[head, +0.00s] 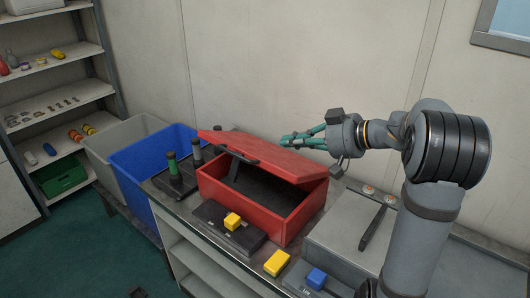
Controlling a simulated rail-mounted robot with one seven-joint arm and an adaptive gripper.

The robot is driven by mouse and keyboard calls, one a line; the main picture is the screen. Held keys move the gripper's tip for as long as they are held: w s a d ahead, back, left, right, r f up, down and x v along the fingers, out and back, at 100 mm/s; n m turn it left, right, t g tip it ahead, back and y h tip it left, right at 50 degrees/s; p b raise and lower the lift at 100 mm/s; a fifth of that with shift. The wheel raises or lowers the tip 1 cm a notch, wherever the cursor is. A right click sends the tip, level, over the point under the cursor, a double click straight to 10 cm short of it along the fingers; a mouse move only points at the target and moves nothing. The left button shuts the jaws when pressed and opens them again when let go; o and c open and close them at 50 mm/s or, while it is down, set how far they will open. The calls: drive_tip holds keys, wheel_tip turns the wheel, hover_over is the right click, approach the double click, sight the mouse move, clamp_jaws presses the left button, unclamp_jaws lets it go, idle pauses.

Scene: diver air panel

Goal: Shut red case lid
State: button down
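The red case (285,222) stands on the bench with its lid (262,150) partly open. The lid slopes, with its black handle (241,155) on the raised near-left edge, and the dark inside shows below it. My gripper (287,141), with teal fingers pointing left, is above and behind the lid's far edge in this view. Whether it touches the lid cannot be told.
A black box with a yellow block (232,221) sits before the case. Another yellow block (277,263) and a blue block (316,279) are on the near right. Green-topped posts (173,166) and a blue bin (150,160) are left. A grey panel (345,240) lies right.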

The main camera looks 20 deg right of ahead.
hover_over(258, 164)
drive_tip(key=s+a, duration=0.1)
drive_tip(key=s, duration=0.2)
wheel_tip(258, 164, down, 8)
